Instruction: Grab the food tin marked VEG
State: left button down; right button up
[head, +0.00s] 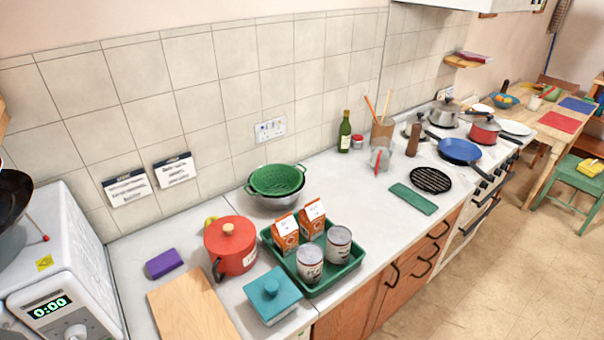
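Two grey food tins stand upright in a green tray (337,282) on the counter. The front tin (310,264) is at the tray's near left. The other tin (339,244) is behind it to the right. Both have pale labels with dark print, too small to read, so I cannot tell which one is marked VEG. Two orange and white cartons, a left one (285,233) and a right one (312,219), stand behind the tins in the same tray. Neither of my grippers shows in the head view.
A red lidded pot (231,248) stands left of the tray, and a teal lidded box (272,294) is in front. A wooden board (192,305) lies at the near left. Behind is a green colander (277,179). The counter right of the tray is fairly clear.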

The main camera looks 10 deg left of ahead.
aim_at(338, 237)
jog(key=i+l+u, duration=0.15)
jog(key=u, duration=0.15)
jog(key=i+l+u, duration=0.75)
jog(key=l+u, duration=0.2)
jog(key=i+l+u, duration=0.1)
jog(key=l+u, duration=0.25)
jog(key=i+l+u, duration=0.1)
jog(key=l+u, duration=0.55)
jog(key=l, duration=0.15)
